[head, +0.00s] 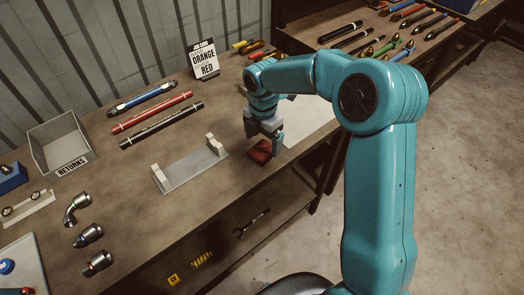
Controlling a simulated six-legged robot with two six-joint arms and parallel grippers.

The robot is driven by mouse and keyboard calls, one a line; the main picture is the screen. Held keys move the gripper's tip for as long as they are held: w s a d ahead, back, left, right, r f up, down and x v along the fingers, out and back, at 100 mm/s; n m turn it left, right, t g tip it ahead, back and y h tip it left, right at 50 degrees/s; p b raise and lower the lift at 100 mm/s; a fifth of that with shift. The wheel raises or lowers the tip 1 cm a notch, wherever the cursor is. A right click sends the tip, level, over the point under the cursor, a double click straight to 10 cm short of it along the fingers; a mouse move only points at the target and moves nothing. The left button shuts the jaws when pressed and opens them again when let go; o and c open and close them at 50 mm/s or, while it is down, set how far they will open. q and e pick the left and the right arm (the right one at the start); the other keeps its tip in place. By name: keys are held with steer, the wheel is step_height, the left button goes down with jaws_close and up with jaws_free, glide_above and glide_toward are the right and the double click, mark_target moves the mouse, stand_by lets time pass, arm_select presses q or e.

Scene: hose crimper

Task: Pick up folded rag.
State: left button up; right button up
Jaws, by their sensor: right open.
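The folded rag (260,153) is a small dark red square lying on the brown workbench (140,197), near its front edge. My right gripper (264,138) hangs just above the rag, pointing down. Its jaws are open, and the fingers partly cover the rag's far side. I cannot tell whether the fingertips touch the rag. My left gripper does not show.
A grey cradle (190,170) with two pale end posts stands just left of the rag. Blue, red and black hoses lie behind it. A RETURNS bin (60,147) and several metal fittings are at left. A pale sheet (308,118) lies right of the gripper.

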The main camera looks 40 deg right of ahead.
mark_target(262, 150)
steer(key=shift+w+f, duration=0.15)
steer(key=shift+f, duration=1.95)
steer(key=c, duration=1.1)
steer(key=shift+c, duration=0.2)
steer(key=shift+r, duration=0.1)
step_height(262, 150, up, 20)
steer(key=shift+p, duration=0.3)
